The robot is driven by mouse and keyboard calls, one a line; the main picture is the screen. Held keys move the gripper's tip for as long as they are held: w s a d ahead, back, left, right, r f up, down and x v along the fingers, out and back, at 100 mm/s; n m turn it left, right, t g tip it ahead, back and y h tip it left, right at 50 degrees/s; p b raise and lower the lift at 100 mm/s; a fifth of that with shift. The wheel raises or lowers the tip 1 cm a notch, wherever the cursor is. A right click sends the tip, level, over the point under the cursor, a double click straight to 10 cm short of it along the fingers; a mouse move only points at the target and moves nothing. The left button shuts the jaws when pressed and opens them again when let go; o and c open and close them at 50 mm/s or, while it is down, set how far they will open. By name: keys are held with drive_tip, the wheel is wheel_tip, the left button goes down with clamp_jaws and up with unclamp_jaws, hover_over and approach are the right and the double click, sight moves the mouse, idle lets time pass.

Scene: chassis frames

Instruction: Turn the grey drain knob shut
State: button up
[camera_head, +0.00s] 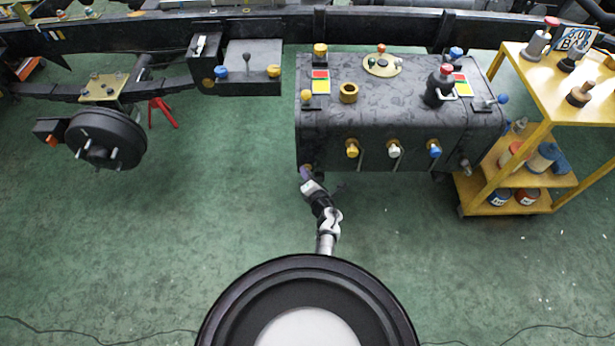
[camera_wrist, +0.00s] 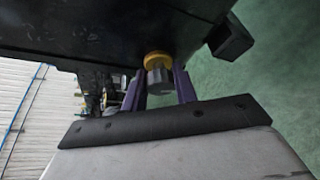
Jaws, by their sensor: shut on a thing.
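The grey drain knob (camera_wrist: 156,84) shows in the wrist view, under a yellow collar (camera_wrist: 158,60) on the dark tank's underside. My gripper (camera_wrist: 159,78) has its purple fingers on either side of the knob and is shut on it. In the head view my gripper (camera_head: 306,172) reaches the lower left corner of the black tank (camera_head: 400,120). There the knob is hidden by the tank and my gripper. I cannot tell the knob's turn angle.
Yellow, white and blue fittings (camera_head: 394,150) stick out of the tank's front. A yellow shelf cart (camera_head: 566,183) stands at the right. A wheel hub (camera_head: 105,138) and a red stand (camera_head: 162,112) are at the left. The green floor (camera_head: 220,215) before the tank is mostly clear.

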drive_tip(key=shift+f+m, duration=0.1)
drive_tip(key=shift+m, duration=0.4)
drive_tip(key=shift+y+b, duration=0.35)
drive_tip(key=shift+y, duration=0.05)
drive_tip(key=o, duration=1)
drive_tip(key=shift+c, duration=0.2)
drive_tip(key=p+v, duration=0.6)
drive_tip(key=v, duration=0.8)
